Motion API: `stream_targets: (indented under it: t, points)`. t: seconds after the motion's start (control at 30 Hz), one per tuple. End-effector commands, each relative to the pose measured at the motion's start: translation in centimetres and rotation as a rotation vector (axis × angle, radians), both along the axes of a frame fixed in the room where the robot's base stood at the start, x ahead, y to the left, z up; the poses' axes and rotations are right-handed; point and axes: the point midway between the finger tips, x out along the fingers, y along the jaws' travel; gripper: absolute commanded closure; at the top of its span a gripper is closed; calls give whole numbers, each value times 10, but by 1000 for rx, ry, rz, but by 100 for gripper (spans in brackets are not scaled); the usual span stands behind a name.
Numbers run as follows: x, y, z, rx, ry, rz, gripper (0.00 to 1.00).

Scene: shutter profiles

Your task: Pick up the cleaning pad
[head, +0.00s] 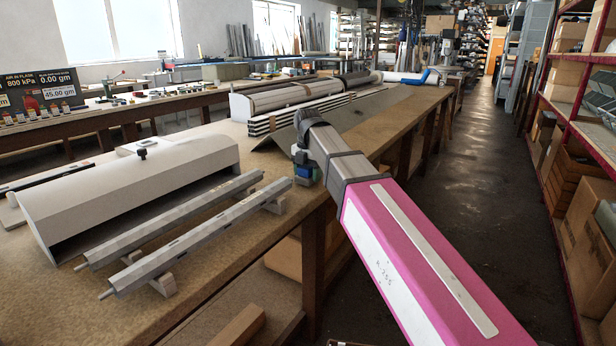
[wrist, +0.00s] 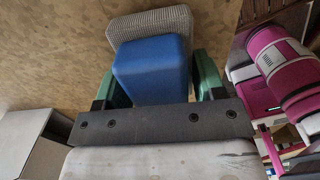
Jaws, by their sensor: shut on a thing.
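The cleaning pad (wrist: 152,68) is a blue block with a grey mesh-like layer at its far side. In the wrist view it sits between the two green fingers of my gripper (wrist: 157,82), which are shut on it. The brown bench top shows behind it; whether the pad touches the bench I cannot tell. In the head view my gripper (head: 304,174) is at the right edge of the bench, partly hidden by my arm. Only a small blue and green patch shows there.
The workbench (head: 225,275) carries a long white shutter box (head: 130,185) and two grey rails (head: 195,240) left of my gripper. Stacked profiles (head: 300,112) and a dark angled sheet (head: 345,120) lie behind. A clear aisle (head: 470,190) and shelving (head: 575,120) are to the right.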

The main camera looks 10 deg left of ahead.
Motion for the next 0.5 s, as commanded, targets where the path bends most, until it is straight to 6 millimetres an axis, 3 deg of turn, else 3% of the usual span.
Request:
stream_targets:
  t: [0.2, 0.5]
  points:
    - [1, 1, 33, 1, -2, 0, 61]
    - [-52, 44, 72, 1, -1, 3, 61]
